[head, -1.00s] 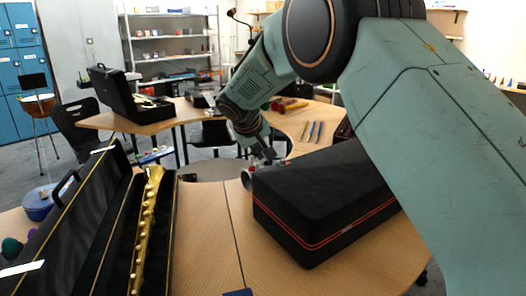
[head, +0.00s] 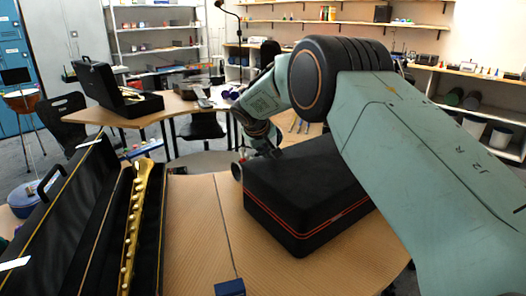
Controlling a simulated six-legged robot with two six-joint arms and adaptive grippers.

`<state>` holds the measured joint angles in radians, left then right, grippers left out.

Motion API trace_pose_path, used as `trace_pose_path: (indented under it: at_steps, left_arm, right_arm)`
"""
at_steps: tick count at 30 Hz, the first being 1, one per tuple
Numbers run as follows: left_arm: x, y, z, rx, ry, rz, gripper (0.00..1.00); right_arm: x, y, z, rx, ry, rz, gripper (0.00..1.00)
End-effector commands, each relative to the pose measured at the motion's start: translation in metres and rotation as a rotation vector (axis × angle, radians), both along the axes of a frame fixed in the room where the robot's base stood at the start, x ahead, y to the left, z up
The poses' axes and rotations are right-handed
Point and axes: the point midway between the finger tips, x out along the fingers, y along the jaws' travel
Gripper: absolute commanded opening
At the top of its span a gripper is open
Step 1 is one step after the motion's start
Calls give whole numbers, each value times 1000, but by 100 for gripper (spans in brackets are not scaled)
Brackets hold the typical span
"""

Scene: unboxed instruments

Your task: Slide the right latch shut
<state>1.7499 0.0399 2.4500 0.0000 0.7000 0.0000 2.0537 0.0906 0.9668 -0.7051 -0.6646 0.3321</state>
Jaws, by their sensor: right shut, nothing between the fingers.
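A closed black case (head: 306,190) with red-orange trim lies on the wooden table right of centre. No latch can be clearly made out on its visible sides; a small pale mark shows low on its right-hand side. My right arm reaches over the case from the right. My right gripper (head: 270,152) is small in view, at the case's far left corner, shut with nothing held. Whether it touches the case I cannot tell. My left gripper is not in view.
An open black case (head: 97,235) with a gold wind instrument (head: 136,222) lies on the left of the table (head: 197,230). A small blue block (head: 230,288) is at the front edge. The tabletop between the cases is mostly clear.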

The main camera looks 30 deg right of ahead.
Motion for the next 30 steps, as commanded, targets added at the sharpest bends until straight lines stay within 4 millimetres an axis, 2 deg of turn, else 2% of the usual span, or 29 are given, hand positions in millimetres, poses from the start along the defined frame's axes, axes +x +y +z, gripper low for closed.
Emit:
trace_pose_path:
  at_steps: [5, 12, 30]
  left_arm:
    - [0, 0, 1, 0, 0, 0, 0]
    - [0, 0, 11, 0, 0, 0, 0]
    - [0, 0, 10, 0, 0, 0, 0]
  right_arm:
    - [0, -2, 0, 0, 0, -1, 0]
    - [4, -24, 2, 1, -2, -1, 0]
    - [4, -19, 1, -1, 0, 1, 0]
